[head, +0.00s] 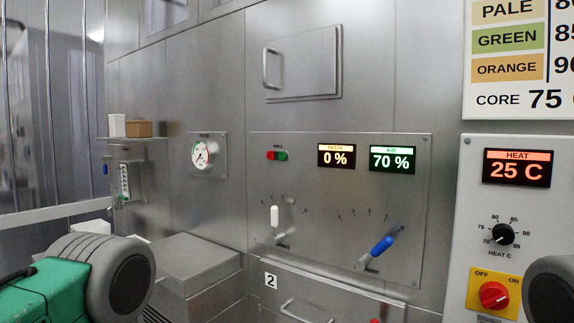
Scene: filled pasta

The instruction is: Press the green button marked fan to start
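A small green button (283,156) sits beside a red button (271,156) on the steel control panel (330,265), near its upper left. A tiny label above the pair is too small to read with certainty. Neither gripper shows in the head view. Parts of my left arm fill the lower left corner, and a dark rounded part, seemingly of my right arm, shows at the lower right edge. Nothing covers the green button.
The panel also bears a 0 % display (336,156), a 70 % display (392,159), a white lever (275,216) and a blue lever (382,246). A heat box (468,225) with a red knob (494,295) is at right. A gauge (202,154) is left of the panel.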

